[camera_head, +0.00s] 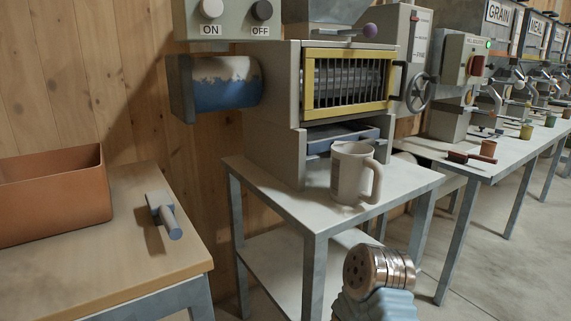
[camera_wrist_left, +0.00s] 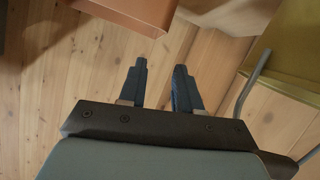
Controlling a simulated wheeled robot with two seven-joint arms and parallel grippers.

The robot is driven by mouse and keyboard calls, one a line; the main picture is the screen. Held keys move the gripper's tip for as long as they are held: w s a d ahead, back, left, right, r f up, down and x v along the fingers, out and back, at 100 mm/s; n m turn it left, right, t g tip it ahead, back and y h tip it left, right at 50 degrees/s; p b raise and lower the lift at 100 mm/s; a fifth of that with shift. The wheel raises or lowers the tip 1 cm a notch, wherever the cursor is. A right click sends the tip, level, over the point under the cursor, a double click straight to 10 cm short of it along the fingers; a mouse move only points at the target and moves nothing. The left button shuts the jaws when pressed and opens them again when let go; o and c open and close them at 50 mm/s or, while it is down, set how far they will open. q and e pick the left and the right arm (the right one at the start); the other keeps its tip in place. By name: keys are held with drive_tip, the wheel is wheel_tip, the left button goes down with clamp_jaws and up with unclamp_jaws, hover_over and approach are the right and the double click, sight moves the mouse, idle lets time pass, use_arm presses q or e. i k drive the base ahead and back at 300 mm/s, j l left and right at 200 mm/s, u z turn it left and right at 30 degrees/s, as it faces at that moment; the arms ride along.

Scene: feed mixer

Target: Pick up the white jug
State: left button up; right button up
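The white jug (camera_head: 345,172) stands upright on the grey metal table in the middle of the head view, in front of the machine with the yellow-framed grille. Its handle points to the right. No gripper is near it in the head view. My left gripper (camera_wrist_left: 160,64) shows in the left wrist view, its two dark fingers apart with nothing between them. The jug is not seen in that view. My right gripper is in neither view.
The jug's table (camera_head: 318,219) has bare top around its front. A wooden table (camera_head: 90,255) at left holds a terracotta-coloured box (camera_head: 60,200) and a blue-grey handled object (camera_head: 166,216). A long bench (camera_head: 490,170) at right carries dispensers and small cups.

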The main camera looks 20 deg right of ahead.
sight(352, 163)
drive_tip(key=k+l, duration=0.15)
drive_tip(key=k, duration=0.35)
drive_tip(key=k+l, duration=0.15)
drive_tip(key=k, duration=0.35)
